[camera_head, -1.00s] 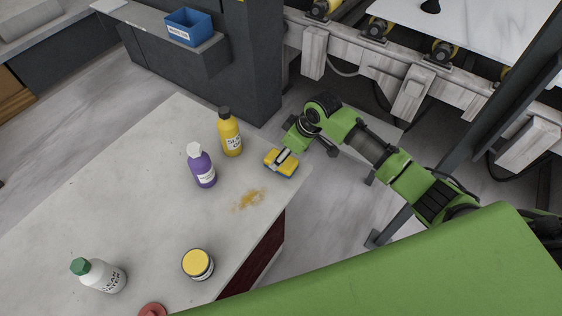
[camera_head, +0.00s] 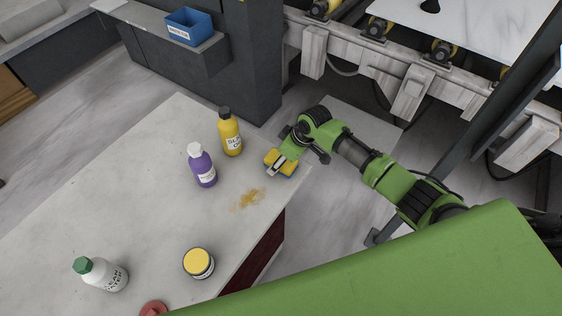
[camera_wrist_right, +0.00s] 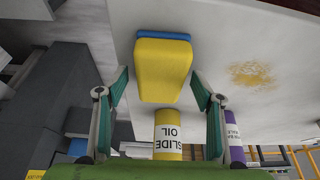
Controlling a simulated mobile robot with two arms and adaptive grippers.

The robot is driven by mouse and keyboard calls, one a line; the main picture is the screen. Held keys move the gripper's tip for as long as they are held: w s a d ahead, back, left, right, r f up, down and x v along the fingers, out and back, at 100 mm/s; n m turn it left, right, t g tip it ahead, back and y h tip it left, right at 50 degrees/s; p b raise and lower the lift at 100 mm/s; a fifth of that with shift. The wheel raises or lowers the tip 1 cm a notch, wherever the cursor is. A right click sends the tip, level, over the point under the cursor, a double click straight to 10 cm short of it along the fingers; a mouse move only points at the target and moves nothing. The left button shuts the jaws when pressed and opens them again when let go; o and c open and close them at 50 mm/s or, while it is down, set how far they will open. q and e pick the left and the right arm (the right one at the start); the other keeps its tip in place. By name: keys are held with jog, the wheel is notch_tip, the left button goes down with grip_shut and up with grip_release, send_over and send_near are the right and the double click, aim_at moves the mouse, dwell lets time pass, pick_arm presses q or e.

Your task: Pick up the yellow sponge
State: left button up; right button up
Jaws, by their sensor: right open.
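The yellow sponge (camera_head: 281,161), with a blue layer on one side, lies on the pale stone slab (camera_head: 130,190) near its right edge. In the right wrist view the sponge (camera_wrist_right: 163,68) shows ahead, between and just beyond the fingers. My right gripper (camera_head: 282,166) comes in from the right and is over the sponge, partly covering it. In the wrist view its two fingers (camera_wrist_right: 160,84) are spread apart, one on each side of the sponge with gaps between. My left gripper is not seen.
A yellow slide oil bottle (camera_head: 230,133) and a purple bottle (camera_head: 202,166) stand left of the sponge. A brown powdery stain (camera_head: 249,199) lies below it. A white bottle with green cap (camera_head: 101,274) and a yellow-lidded jar (camera_head: 198,263) stand farther forward.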

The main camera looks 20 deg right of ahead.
aim_at(276, 157)
jog(key=shift+f, duration=0.25)
dwell(0.3)
jog(key=shift+c, duration=0.3)
jog(key=c, duration=1)
jog(key=shift+o, duration=0.2)
jog(key=shift+r, duration=0.6)
notch_tip(276, 157, up, 3)
jog(key=shift+s+a+f, duration=0.1)
jog(key=shift+a, duration=0.05)
jog(key=s+a+r+b, duration=0.1)
jog(key=s+a+r, duration=0.7)
jog(key=s, duration=0.3)
jog(key=shift+r+b, duration=0.35)
jog(key=shift+r, duration=0.4)
jog(key=shift+a, duration=0.1)
jog(key=shift+c, duration=0.2)
